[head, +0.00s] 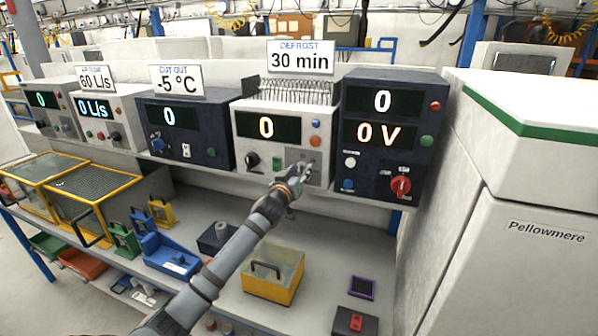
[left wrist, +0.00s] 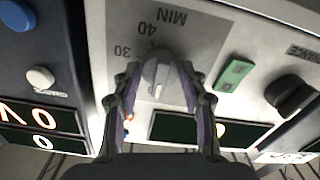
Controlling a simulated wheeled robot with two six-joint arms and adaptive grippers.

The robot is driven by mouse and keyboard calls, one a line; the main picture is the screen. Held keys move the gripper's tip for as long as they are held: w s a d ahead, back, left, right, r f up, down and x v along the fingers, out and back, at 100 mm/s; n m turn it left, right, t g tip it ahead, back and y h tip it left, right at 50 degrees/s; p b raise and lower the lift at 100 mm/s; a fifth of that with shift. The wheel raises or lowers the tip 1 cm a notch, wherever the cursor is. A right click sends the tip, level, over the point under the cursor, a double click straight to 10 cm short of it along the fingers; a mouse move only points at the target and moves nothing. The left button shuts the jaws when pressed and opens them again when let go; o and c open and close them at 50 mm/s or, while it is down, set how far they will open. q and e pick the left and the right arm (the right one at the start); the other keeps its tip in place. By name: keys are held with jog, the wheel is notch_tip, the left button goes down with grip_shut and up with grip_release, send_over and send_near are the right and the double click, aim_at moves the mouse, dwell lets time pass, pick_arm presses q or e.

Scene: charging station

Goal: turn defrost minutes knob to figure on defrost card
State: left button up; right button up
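The defrost card (head: 300,58) reads "DEFROST 30 min" and stands on top of a white unit (head: 240,143). That unit's display (head: 266,127) shows 0. In the left wrist view, the picture is upside down and shows a grey minutes knob (left wrist: 157,72) with a light pointer mark on a dial plate labelled MIN, 30 and 40. My left gripper (head: 298,172) is at this dial and hides most of the knob in the head view. In the left wrist view its fingers (left wrist: 160,78) are open, one on each side of the knob; contact is unclear. My right gripper is not seen.
A black knob (head: 252,160) and a green switch (left wrist: 233,75) sit beside the dial. A dark unit with a red knob (head: 401,185) stands close at the right, another dark unit (head: 190,128) at the left. A yellow bin (head: 272,288) is on the shelf below.

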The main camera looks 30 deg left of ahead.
pick_arm(q)
jog(key=c, duration=0.6)
jog(key=shift+m, duration=0.4)
jog(key=m+p, duration=0.1)
jog(key=m, duration=0.1)
jog(key=shift+r+m, duration=0.15)
jog(key=shift+m, duration=0.25)
jog(key=m+p, duration=0.2)
jog(key=m, duration=0.2)
jog(key=shift+d+m, duration=0.1)
jog(key=shift+m, duration=0.2)
jog(key=m+p, duration=0.3)
jog(key=m, duration=0.3)
jog(key=shift+d, duration=0.1)
jog(key=shift+f+m+p, duration=0.15)
jog(key=shift+m+p, duration=0.65)
jog(key=shift+m, duration=0.55)
jog(key=shift+f+m+p, duration=0.1)
jog(key=shift+m+p, duration=0.65)
jog(key=shift+m, duration=0.6)
